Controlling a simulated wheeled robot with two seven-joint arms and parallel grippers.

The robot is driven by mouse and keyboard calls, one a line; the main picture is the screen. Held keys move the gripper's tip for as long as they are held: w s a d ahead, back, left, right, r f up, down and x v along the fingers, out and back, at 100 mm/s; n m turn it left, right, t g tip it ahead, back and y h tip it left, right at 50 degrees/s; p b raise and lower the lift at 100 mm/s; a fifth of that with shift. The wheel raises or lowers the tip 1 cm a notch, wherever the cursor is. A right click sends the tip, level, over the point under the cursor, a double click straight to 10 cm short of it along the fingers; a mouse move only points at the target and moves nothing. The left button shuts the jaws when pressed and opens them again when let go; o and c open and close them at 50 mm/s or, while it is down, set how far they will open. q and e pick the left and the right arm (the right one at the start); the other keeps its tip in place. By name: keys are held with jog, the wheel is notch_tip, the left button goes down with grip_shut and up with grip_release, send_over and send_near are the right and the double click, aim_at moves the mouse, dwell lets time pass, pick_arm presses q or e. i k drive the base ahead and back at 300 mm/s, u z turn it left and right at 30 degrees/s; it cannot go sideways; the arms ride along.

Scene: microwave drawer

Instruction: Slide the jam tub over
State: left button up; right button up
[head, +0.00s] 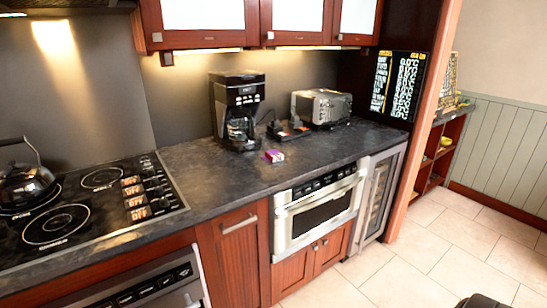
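A small purple and red item (274,156), which looks like the jam tub, sits on the dark stone counter (225,185). Neither of my grippers is in view.
A black coffee maker (237,108) and a silver toaster (321,107) stand behind it. A cooktop (85,205) with a kettle (25,183) is at left. A drawer microwave (318,212) sits shut under the counter.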

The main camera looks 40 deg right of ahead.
aim_at(275, 155)
jog(key=u, duration=3.45)
jog(key=k, duration=2.65)
jog(key=z, duration=1.6)
